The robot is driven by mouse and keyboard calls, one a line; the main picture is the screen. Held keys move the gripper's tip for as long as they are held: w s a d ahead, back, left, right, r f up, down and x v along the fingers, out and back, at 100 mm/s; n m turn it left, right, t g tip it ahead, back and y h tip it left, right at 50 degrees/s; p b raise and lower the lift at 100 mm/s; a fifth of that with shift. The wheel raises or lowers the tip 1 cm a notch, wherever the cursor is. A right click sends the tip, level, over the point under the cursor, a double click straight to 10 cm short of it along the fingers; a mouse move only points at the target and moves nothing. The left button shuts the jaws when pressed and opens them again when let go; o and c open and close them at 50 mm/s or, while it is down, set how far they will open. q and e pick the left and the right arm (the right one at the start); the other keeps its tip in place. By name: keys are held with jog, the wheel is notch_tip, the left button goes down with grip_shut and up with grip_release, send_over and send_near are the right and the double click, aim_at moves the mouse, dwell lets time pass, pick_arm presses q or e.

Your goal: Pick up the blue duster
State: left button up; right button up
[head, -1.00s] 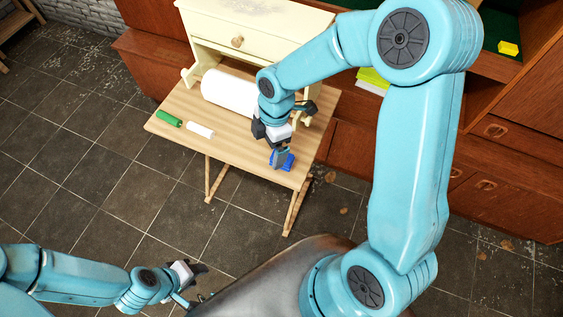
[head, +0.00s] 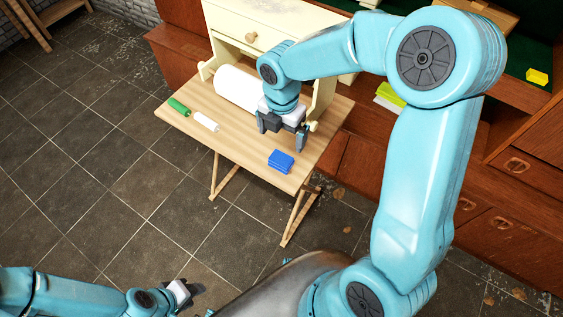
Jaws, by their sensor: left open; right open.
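The blue duster (head: 281,161) is a small blue block lying on the light wooden folding table (head: 240,150), near its front right edge. My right gripper (head: 281,138) is above the table, just behind the duster in the picture. Its fingers are spread, with nothing between them, and it appears apart from the duster. My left gripper (head: 190,293) is low at the bottom left, in front of the table and far from the duster. It is open; its fingertips are small and partly hard to make out.
A white roll (head: 235,88) in a cream cabinet (head: 255,30) stands at the table's back. A green stick (head: 179,106) and a white stick (head: 206,121) lie on the left. Wooden wall units (head: 400,150) stand behind. Tiled floor (head: 110,170) is free at left.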

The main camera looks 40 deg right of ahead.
send_over(281, 158)
notch_tip(281, 158, down, 6)
jog(key=shift+r, duration=0.1)
notch_tip(281, 158, down, 5)
jog(key=shift+f+b, duration=0.2)
jog(key=shift+b, duration=0.3)
jog(key=c, duration=1.1)
jog(key=shift+r, duration=0.15)
notch_tip(281, 158, up, 20)
jog(key=shift+f+p, duration=0.1)
jog(key=shift+p, duration=1.1)
